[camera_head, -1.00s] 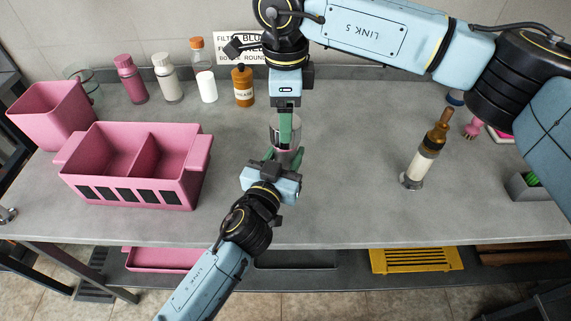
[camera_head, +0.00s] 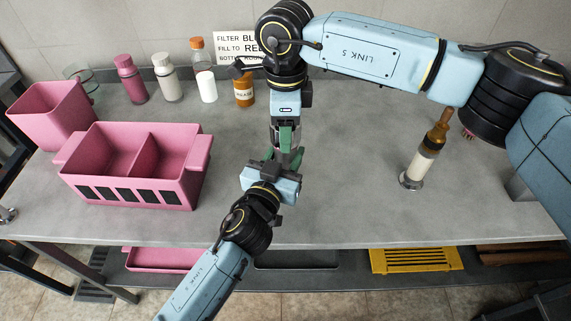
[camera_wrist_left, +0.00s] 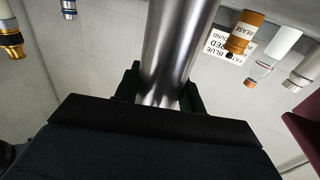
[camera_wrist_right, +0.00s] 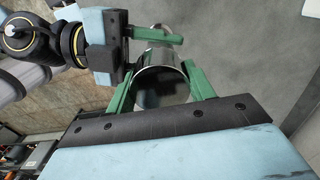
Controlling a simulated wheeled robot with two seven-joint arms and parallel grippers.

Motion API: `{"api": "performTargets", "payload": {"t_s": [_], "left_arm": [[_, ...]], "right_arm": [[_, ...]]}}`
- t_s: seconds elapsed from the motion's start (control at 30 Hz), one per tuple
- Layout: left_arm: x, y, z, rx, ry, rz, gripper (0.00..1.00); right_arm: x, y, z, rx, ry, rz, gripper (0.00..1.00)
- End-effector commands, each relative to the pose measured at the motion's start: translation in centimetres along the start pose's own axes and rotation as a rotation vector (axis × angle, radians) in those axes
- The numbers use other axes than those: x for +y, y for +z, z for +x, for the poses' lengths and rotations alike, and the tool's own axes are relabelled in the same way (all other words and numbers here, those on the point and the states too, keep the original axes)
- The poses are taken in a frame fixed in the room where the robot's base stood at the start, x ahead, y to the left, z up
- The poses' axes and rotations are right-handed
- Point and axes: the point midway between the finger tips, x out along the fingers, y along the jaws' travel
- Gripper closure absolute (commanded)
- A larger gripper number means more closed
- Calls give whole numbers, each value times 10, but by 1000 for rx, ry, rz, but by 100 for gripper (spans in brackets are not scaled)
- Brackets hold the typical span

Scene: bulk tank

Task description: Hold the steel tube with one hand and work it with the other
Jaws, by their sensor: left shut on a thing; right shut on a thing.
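The shiny steel tube (camera_wrist_left: 175,45) runs up from between my left gripper's fingers in the left wrist view. In the right wrist view the tube (camera_wrist_right: 162,72) shows its round, dark end between green fingers. My left gripper (camera_head: 273,165) comes from below and is shut on the tube. My right gripper (camera_head: 286,138) comes from above and is also shut on the tube, close to the left one. In the head view the two grippers hide most of the tube. The tube is held above the grey bench (camera_head: 340,200).
A pink two-part bin (camera_head: 131,190) and a pink tub (camera_head: 50,115) stand at left. Several bottles, including an amber grease bottle (camera_head: 244,92), line the back. The bench between is clear.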

Motion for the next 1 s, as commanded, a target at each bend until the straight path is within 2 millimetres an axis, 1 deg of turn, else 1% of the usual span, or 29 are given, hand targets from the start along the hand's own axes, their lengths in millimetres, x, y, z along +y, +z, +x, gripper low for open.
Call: {"api": "performTargets", "payload": {"t_s": [0.07,0.23,0.37,0.4,0.57,0.87,0.97,1.0], "left_arm": [[0,1,0,-1,0,0,100],[0,1,0,-1,0,0,100],[0,1,0,-1,0,0,100],[0,1,0,-1,0,0,100],[0,1,0,-1,0,0,100],[0,1,0,-1,0,0,100],[0,1,0,-2,0,0,100],[0,1,0,-2,0,0,100]], "right_arm": [[0,0,0,0,-1,13,74],[0,0,0,-1,-1,165,74],[0,0,0,-1,-1,158,74],[0,0,0,-1,-1,157,43],[0,0,0,-1,-1,156,22],[0,0,-2,-1,-1,156,21],[-1,0,-10,-2,-2,156,21],[-1,0,-16,-3,-3,156,21]]}}
